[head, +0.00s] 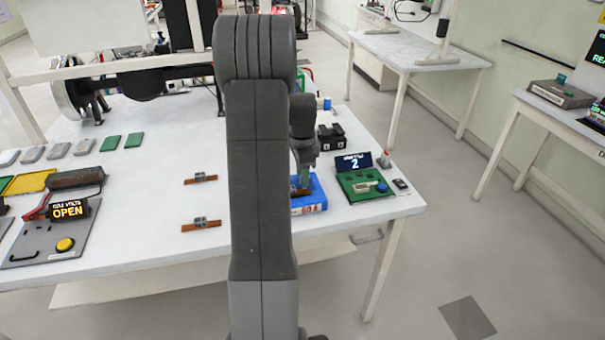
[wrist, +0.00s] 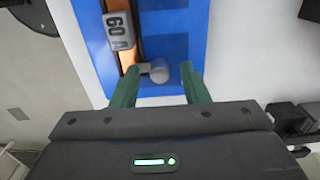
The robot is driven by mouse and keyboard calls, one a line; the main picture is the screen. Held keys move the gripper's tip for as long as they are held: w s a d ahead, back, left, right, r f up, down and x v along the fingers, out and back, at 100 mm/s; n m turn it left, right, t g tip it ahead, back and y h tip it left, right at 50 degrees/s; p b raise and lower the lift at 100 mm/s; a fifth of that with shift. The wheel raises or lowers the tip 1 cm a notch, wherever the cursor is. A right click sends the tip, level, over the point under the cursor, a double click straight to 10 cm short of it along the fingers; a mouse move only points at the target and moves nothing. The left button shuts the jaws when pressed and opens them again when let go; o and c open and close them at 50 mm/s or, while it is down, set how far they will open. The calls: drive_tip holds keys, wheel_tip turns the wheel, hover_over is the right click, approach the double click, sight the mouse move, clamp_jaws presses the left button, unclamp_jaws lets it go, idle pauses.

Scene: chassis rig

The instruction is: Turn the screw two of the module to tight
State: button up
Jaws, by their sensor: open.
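The blue module (head: 317,188) lies on the white bench near its front right, partly hidden behind my arm. In the wrist view the blue module (wrist: 184,22) fills the upper middle. It bears a copper-coloured bar (wrist: 128,60) and a grey block marked 60 (wrist: 118,31). A grey rounded screw head (wrist: 159,72) sits beside the bar. I cannot tell which numbered screw it is. My gripper (head: 304,186) is over the module. In the wrist view the green fingers of my gripper (wrist: 159,72) are open, one on each side of the screw head, with gaps visible.
A green board with a display reading 2 (head: 364,184) stands right of the module. A black block (head: 331,137) is behind it. Two small copper-coloured parts (head: 200,179) lie to the left. A panel reading OPEN (head: 68,210) is at far left. The bench's middle left is mostly clear.

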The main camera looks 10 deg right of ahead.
wheel_tip(320, 180, up, 14)
idle(0.4)
drive_tip(key=shift+f, duration=0.2)
wheel_tip(320, 180, down, 14)
drive_tip(key=shift+r, duration=0.15)
idle(0.4)
drive_tip(key=shift+r, duration=0.1)
drive_tip(key=shift+f, duration=0.25)
drive_tip(key=n, duration=0.5)
drive_tip(key=shift+r+n, duration=0.15)
drive_tip(key=shift+n, duration=0.15)
drive_tip(key=n, duration=1)
drive_tip(key=shift+n, duration=0.3)
drive_tip(key=n, duration=0.5)
drive_tip(key=shift+n, duration=0.3)
idle(1.0)
